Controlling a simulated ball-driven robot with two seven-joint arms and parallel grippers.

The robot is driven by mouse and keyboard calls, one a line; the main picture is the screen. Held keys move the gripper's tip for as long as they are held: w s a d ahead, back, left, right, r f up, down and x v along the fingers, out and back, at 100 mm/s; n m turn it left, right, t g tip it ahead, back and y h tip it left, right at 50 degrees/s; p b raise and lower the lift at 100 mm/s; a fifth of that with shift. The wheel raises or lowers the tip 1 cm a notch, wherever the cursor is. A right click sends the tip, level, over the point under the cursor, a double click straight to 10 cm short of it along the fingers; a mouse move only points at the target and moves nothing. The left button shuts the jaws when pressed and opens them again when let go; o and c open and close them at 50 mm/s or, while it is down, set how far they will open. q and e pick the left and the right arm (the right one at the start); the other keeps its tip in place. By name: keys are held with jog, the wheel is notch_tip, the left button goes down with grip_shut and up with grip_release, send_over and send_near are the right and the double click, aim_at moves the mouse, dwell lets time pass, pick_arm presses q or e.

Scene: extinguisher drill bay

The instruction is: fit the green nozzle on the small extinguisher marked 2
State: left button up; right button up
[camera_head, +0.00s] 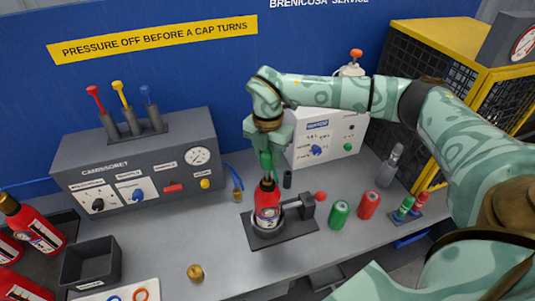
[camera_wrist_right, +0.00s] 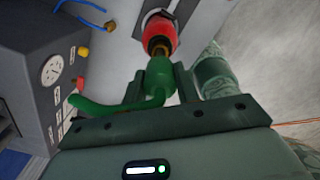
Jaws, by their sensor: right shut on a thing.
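A small red extinguisher (camera_head: 267,208) stands upright in a dark clamp stand (camera_head: 290,236) on the bench; I cannot read its number. My right gripper (camera_head: 266,150) points down directly above it, shut on the green nozzle (camera_head: 266,163). In the right wrist view the nozzle (camera_wrist_right: 157,78) sits between the fingers, with its curved green spout to the left. The extinguisher's brass neck and red top (camera_wrist_right: 158,32) are in line with the nozzle's far end. They look very close or touching; I cannot tell whether the nozzle is seated. My left gripper is out of view.
A red-knobbed clamp handle (camera_head: 320,196) is right of the extinguisher. A green can (camera_head: 339,214) and a red can (camera_head: 369,205) stand further right. A grey control box (camera_head: 140,165) is behind left, a white box (camera_head: 328,138) behind right. A brass cap (camera_head: 195,272) lies front left.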

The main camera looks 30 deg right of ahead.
aim_at(267, 168)
jog(key=shift+f+b, duration=1)
jog(key=shift+f, duration=0.4)
jog(key=shift+f+b, duration=0.55)
jog(key=shift+f, duration=0.45)
jog(key=o, duration=1.1)
jog(key=shift+r, duration=0.1)
notch_tip(267, 168, up, 16)
jog(key=shift+r+b, duration=0.1)
jog(key=shift+b, duration=0.25)
